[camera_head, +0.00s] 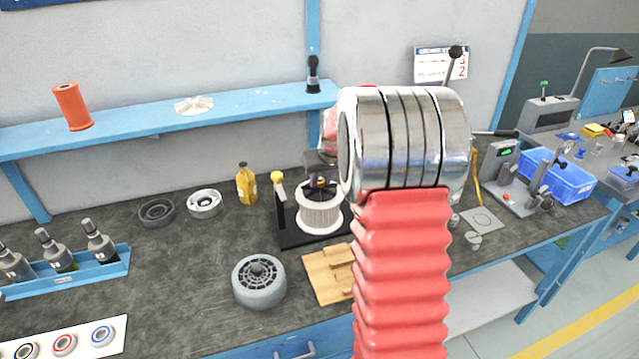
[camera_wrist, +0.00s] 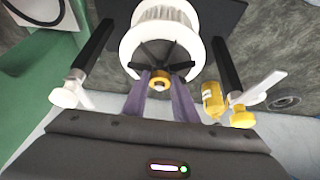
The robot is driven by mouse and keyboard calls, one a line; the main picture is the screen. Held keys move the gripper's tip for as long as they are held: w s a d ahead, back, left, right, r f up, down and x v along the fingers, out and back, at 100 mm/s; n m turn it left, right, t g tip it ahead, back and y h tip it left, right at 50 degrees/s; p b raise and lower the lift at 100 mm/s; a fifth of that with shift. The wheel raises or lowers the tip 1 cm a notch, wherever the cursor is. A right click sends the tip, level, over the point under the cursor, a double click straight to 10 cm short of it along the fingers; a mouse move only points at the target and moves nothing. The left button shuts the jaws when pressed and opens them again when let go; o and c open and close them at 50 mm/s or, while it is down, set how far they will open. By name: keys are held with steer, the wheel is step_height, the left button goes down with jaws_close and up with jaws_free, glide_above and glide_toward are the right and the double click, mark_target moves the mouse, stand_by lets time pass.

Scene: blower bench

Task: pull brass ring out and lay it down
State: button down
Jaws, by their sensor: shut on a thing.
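The brass ring (camera_wrist: 159,81) shows in the wrist view between the fingertips of my gripper (camera_wrist: 160,77), in front of black spokes (camera_wrist: 150,52) in the mouth of the white ribbed housing (camera_wrist: 130,45). My gripper is shut on the ring. I cannot tell whether the ring is still seated in the spokes or clear of them. In the head view the white ribbed housing (camera_head: 319,210) stands on a black fixture (camera_head: 292,238). My gripper (camera_head: 321,180) is just above the housing, partly hidden by my arm, and a small brass glint shows there.
A yellow bottle (camera_head: 246,185) and two round parts stand left of the fixture. A grey finned wheel (camera_head: 258,281) and a wooden block (camera_head: 328,274) are in front. Bare bench lies around the wheel.

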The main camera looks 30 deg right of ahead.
mark_target(321, 183)
steer(key=shift+r, duration=0.7)
stand_by(0.9)
steer(key=shift+r, duration=2.2)
steer(key=shift+s, duration=0.1)
